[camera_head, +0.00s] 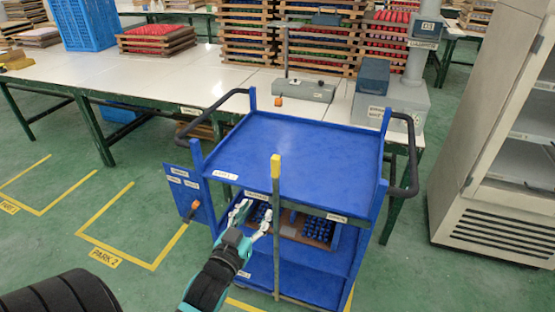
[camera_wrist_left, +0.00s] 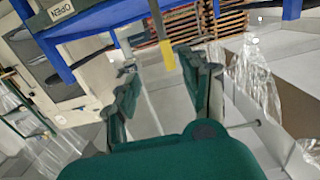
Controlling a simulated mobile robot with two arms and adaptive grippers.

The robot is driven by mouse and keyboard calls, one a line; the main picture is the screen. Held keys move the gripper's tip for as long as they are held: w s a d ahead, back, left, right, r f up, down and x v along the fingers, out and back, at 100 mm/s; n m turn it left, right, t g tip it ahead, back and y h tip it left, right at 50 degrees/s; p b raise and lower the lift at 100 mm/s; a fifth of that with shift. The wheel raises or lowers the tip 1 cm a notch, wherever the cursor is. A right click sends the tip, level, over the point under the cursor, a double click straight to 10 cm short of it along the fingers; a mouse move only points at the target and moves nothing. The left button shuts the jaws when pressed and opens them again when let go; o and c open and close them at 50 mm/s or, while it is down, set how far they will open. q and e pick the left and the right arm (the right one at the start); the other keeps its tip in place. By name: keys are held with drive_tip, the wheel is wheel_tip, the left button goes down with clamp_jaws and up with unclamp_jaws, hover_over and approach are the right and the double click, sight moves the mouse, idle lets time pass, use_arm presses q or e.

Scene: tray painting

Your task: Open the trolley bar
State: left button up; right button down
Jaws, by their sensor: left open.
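The blue trolley (camera_head: 300,140) stands in the middle of the head view, with shelves below its top. Its upright bar (camera_head: 276,210), grey with a yellow tip, stands across the front opening. The bar's yellow tip also shows in the left wrist view (camera_wrist_left: 167,55), beyond the fingers and in line with the gap between them. My left gripper (camera_head: 253,212) is open and empty, just left of the bar in the head view. I cannot tell whether a finger touches the bar. An "OPEN" label (camera_wrist_left: 61,10) shows on the trolley edge in the wrist view. My right gripper is not in view.
A tray with blue pieces (camera_head: 318,228) sits on the trolley's middle shelf. A long white table (camera_head: 150,80) with stacked trays stands behind. A pale cabinet (camera_head: 490,215) stands at the right. Green floor (camera_head: 60,225) with yellow markings is free at the left.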

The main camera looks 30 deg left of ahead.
sight(274, 166)
use_arm(q)
drive_tip(key=shift+t, duration=0.3)
drive_tip(key=r+p+x, duration=0.1)
drive_tip(key=x, duration=0.4)
drive_tip(key=r+x, duration=0.1)
drive_tip(key=x, duration=0.5)
drive_tip(key=a+r+p+x, duration=0.1)
drive_tip(key=x, duration=0.5)
drive_tip(key=shift+s+p, duration=0.1)
drive_tip(key=shift+p, duration=0.2)
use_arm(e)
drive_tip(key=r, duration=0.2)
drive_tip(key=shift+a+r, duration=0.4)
use_arm(q)
drive_tip(key=c, duration=0.8)
clamp_jaws()
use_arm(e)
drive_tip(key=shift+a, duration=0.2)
